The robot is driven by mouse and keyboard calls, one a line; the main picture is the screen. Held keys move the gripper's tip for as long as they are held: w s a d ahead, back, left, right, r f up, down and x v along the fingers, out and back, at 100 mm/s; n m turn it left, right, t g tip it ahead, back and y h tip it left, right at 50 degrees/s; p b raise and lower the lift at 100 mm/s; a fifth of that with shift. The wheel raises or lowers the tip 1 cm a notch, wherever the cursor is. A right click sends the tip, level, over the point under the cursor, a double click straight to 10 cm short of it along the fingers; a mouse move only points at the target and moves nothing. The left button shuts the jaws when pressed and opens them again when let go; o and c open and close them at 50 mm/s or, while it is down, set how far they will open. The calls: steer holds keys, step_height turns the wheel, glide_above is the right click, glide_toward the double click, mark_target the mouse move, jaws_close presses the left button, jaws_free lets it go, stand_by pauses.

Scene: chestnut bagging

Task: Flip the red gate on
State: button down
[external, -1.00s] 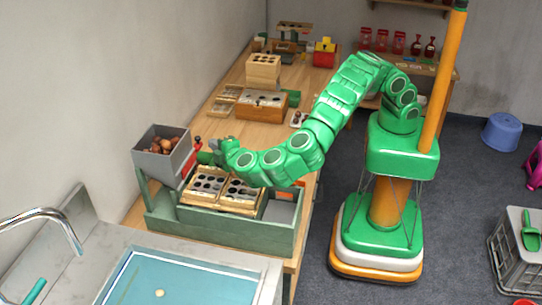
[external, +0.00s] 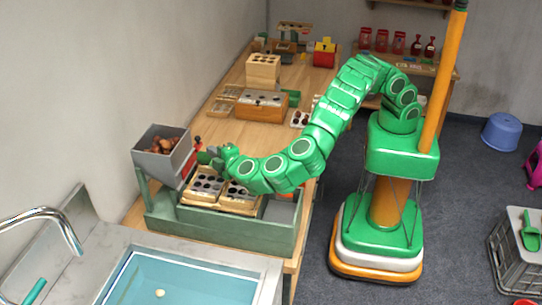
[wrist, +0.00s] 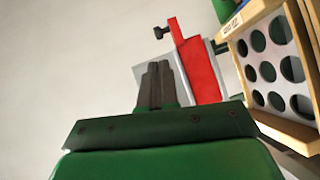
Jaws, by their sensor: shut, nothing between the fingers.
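The red gate (wrist: 198,66) shows in the wrist view as a long red bar with a small dark knob at its upper left end. It stands against a grey plate. In the external view a small red part (external: 197,140) shows beside the grey hopper (external: 163,153), which holds brown chestnuts. My gripper (external: 204,157) is at the hopper's right side, close to the red part. In the wrist view my gripper (wrist: 155,68) is shut and empty, its dark fingertips just left of the red bar. I cannot tell whether they touch.
A wooden tray with round holes (wrist: 229,44) is right of the gate in the wrist view. Externally, trays sit in the green-grey stand (external: 225,231) below my forearm. A sink (external: 180,280) is in front. Wooden boxes (external: 262,105) stand farther back on the table.

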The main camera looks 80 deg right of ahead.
steer(key=x, duration=0.7)
steer(key=shift+w+d, duration=0.2)
steer(key=shift+w, duration=0.1)
steer(key=shift+d, duration=0.1)
steer(key=shift+d+f, duration=0.1)
steer(key=shift+d, duration=2.75)
glide_toward(201, 143)
steer(key=s+r, duration=0.1)
steer(key=d+r, duration=0.1)
steer(key=shift+s+d+r, duration=0.35)
steer(key=shift+s+r, duration=0.05)
